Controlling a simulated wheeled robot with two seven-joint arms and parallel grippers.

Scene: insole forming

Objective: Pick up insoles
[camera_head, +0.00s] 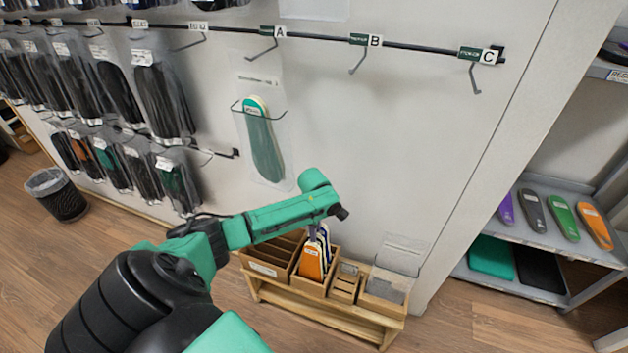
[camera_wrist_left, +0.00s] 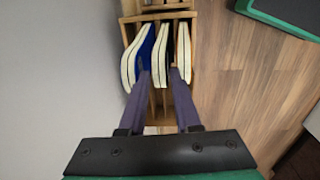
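Several insoles stand on edge in a wooden box (camera_head: 313,288) on a low bench. An orange insole (camera_head: 311,263) is at its front, and blue and white edges show behind it. In the left wrist view, a blue insole with a pale edge (camera_wrist_left: 131,58) is at left, a middle insole (camera_wrist_left: 161,52) is between, and another insole (camera_wrist_left: 184,48) is at right. My left gripper (camera_wrist_left: 160,72) is open over the box, its purple fingers apart on either side of the middle insole. I cannot tell whether they touch it. My right gripper is out of view.
Wooden compartments (camera_head: 268,262) flank the box, with a clear holder (camera_head: 398,256) at right. A hanging green insole pack (camera_head: 263,140) is on the wall behind, below hooks A, B and C. A grey shelf (camera_head: 540,235) with coloured insoles is at far right.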

